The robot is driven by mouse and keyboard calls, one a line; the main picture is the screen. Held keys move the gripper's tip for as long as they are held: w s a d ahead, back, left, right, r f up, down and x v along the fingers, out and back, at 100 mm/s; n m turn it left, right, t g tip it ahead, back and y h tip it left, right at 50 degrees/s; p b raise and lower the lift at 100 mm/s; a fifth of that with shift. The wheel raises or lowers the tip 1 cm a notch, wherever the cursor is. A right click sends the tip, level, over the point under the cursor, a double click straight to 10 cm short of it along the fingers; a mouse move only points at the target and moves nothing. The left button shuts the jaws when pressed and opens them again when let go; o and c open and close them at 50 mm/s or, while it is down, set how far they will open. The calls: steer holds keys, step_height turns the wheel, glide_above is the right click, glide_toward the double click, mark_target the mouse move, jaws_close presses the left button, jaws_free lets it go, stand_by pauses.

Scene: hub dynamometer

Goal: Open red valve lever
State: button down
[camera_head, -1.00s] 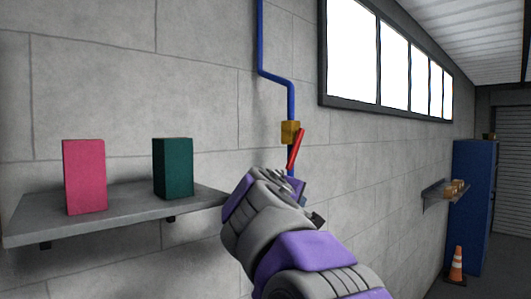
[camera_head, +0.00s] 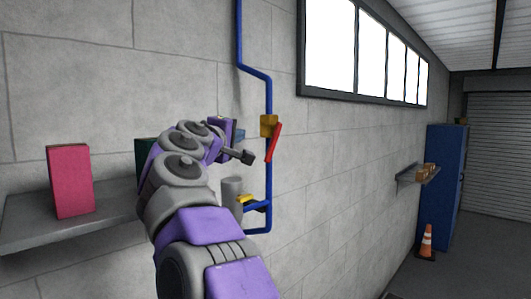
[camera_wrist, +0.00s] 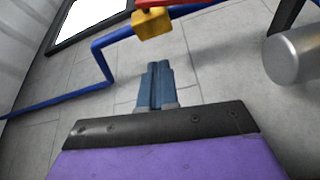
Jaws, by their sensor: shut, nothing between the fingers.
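The red valve lever (camera_head: 274,142) hangs down, slightly tilted, from a yellow valve block (camera_head: 268,125) on the blue wall pipe (camera_head: 254,73). In the wrist view, the yellow block (camera_wrist: 153,23) is at the top, with part of the red lever (camera_wrist: 150,3) at the upper edge. My gripper's blue fingers (camera_wrist: 157,85) are together and empty there, pointing toward the block with a visible gap. In the head view, my arm's end is left of the lever, apart from it; the fingers are mostly hidden behind my wrist.
A shelf (camera_head: 22,218) at left holds a pink box (camera_head: 69,181) and a mostly hidden green box (camera_head: 146,150). A grey cylinder (camera_head: 231,190) and a yellow handle (camera_head: 246,199) are at the lower pipe. An orange cone (camera_head: 427,242) stands by a blue cabinet (camera_head: 445,185).

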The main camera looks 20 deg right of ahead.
mark_target(268, 154)
steer(key=shift+d+f, duration=0.1)
steer(key=w+d+f+b, duration=0.1)
steer(key=w+d+f, duration=0.2)
steer(key=d, duration=0.3)
steer(key=shift+d+f, duration=0.4)
steer(key=shift+a, duration=0.2)
steer(key=shift+d, duration=0.2)
stand_by(1.6)
steer(key=shift+d+f, duration=0.15)
steer(key=shift+d, duration=0.2)
steer(key=shift+w+d+f+b, duration=0.15)
steer(key=shift+w+d+f, duration=0.15)
steer(key=shift+d, duration=0.25)
steer(key=shift+w+d+f+b, duration=0.1)
steer(key=shift+w+d+f, duration=0.1)
steer(key=shift+d+f, duration=0.25)
steer(key=shift+w+d+f+b, duration=0.15)
steer(key=shift+w+d+f, duration=0.1)
steer(key=shift+d, duration=0.35)
stand_by(2.9)
